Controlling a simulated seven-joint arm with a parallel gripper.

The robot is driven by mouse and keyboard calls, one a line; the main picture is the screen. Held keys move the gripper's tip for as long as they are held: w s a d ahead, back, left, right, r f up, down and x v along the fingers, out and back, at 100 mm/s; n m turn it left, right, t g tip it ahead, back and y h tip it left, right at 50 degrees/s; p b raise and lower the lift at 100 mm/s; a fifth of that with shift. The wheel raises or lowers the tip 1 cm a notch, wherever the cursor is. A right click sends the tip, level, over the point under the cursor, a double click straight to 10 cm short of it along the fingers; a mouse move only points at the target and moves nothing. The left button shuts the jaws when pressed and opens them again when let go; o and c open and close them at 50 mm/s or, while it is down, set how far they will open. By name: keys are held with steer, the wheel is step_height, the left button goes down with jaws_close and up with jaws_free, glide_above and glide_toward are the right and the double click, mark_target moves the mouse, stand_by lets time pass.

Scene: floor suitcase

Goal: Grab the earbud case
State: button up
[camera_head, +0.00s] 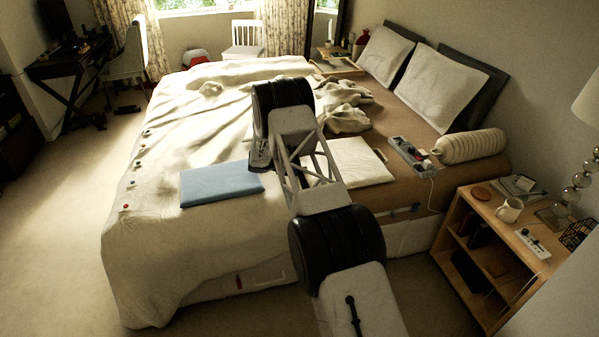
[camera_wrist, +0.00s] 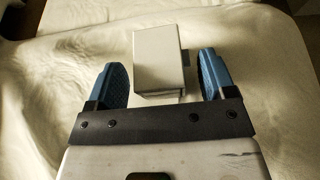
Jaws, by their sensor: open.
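A pale, box-shaped object (camera_wrist: 158,60), which I take to be the earbud case, lies on the cream bedspread in the wrist view. My gripper (camera_wrist: 163,70) is open, with one blue finger on each side of the object. Gaps of bedspread show between the object and both fingers. Part of the object's near end is close to the dark gripper bar. In the head view my arm reaches over the bed and I cannot make out the case there; the arm seems to hide it.
A blue folded item (camera_head: 221,184) lies on the bed left of my arm, and a white flat item (camera_head: 358,162) lies to the right. A power strip (camera_head: 411,156) and a ribbed cream roll (camera_head: 470,146) are farther right. A wooden nightstand (camera_head: 497,205) stands beside the bed.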

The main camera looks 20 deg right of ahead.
steer(key=shift+c, duration=0.2)
steer(key=c, duration=0.8)
steer(key=shift+r, duration=0.25)
steer(key=shift+c, duration=0.2)
steer(key=shift+r, duration=1.55)
steer(key=s, duration=0.5)
steer(key=s+a+r, duration=0.1)
steer(key=s, duration=1)
steer(key=shift+a+r, duration=0.2)
